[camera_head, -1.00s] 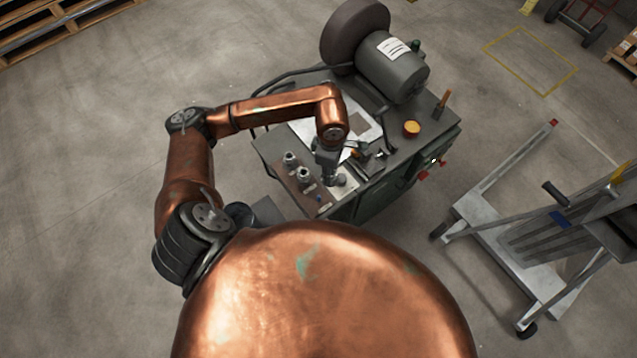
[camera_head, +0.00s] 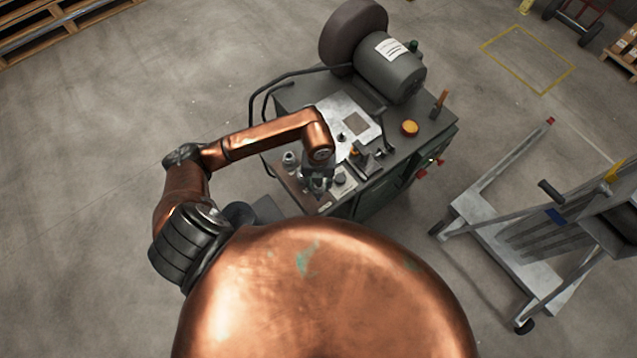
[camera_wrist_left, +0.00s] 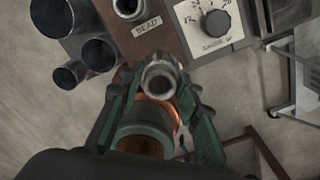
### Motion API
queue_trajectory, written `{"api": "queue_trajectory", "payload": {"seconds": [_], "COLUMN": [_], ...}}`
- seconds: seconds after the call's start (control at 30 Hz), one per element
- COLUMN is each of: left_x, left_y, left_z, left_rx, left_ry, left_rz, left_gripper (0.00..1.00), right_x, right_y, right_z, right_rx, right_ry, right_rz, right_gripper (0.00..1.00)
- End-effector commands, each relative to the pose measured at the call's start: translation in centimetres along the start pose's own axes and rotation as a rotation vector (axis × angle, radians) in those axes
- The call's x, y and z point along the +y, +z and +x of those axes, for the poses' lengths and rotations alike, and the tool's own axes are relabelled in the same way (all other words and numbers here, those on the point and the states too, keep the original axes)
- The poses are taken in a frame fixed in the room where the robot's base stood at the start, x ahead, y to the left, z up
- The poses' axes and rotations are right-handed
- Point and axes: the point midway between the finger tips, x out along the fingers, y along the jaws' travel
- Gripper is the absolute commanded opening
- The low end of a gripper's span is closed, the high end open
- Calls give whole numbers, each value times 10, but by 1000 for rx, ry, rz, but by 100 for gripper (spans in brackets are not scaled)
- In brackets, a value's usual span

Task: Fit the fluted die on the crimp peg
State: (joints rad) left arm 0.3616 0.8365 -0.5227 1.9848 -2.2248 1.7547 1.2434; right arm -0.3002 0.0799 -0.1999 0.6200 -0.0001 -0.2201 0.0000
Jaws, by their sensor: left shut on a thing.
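My left gripper (camera_head: 318,187) is low over the front of the brown tool board (camera_head: 292,183) on the machine bench. In the left wrist view its green fingers (camera_wrist_left: 160,95) are shut on a grey metal ring-shaped die (camera_wrist_left: 160,78) with a ridged rim and an open bore. I cannot tell whether this die touches the board. Another grey die (camera_wrist_left: 130,8) stands beside a label reading BEAD; a grey die (camera_head: 290,158) also shows on the board in the head view. I cannot make out the crimp peg; the gripper hides part of the board. My right gripper is not in view.
A dial plate (camera_wrist_left: 238,40) with a black knob (camera_wrist_left: 216,23) lies right of the BEAD label. Several dark open tubes (camera_wrist_left: 70,75) lie to the left. A motor (camera_head: 391,67) and an orange button (camera_head: 410,128) are on the bench. A grey cart (camera_head: 500,235) stands right.

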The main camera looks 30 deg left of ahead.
Motion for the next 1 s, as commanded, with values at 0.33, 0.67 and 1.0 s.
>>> {"api": "queue_trajectory", "payload": {"seconds": [0.33, 0.67, 1.0], "left_x": [0, 0, 0], "left_y": [0, 0, 0], "left_z": [21, 51, 68], "left_rx": [1, 0, 0], "left_ry": [-1, -1, 0], "left_rz": [1, 2, 2], "left_gripper": [0, 0, 0], "right_x": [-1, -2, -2], "right_y": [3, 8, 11], "right_z": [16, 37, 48], "right_rx": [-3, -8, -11], "right_ry": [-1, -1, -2], "right_rz": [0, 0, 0], "right_gripper": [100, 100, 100]}}
